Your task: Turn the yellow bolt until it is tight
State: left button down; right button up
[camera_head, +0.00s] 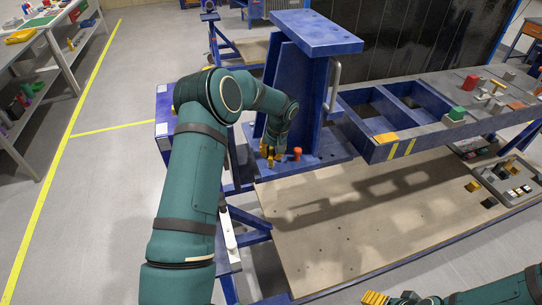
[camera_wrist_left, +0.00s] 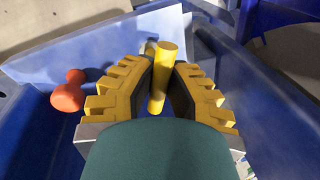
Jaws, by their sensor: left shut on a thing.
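The yellow bolt (camera_wrist_left: 161,78) shows in the left wrist view as a smooth yellow cylinder between my left gripper's fingers. My left gripper (camera_head: 271,154) is shut on it, low over the blue base plate of the rotary jig (camera_head: 322,152). The same gripper fills the middle of the left wrist view (camera_wrist_left: 165,72). In the head view the yellow fingers and the bolt are hard to tell apart. The bolt's lower end is hidden. My right gripper (camera_head: 376,298) shows only in part at the bottom edge; its jaws cannot be made out.
The jig's blue upright (camera_head: 300,95) rises behind, with a grey handle (camera_head: 334,85). A wooden board (camera_head: 380,220) lies in front, mostly clear.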

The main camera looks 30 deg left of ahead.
pick_arm(q)
jog(key=m+b, duration=0.1)
jog(key=m, duration=0.2)
jog(key=shift+t, duration=0.3)
jog(key=m, duration=0.3)
jog(key=shift+m+t+b, duration=0.3)
jog(key=m, duration=0.2)
jog(key=shift+m+t, duration=0.3)
jog(key=shift+m, duration=1.7)
jog(key=c, duration=0.9)
grip_release()
jog(key=shift+t, duration=0.3)
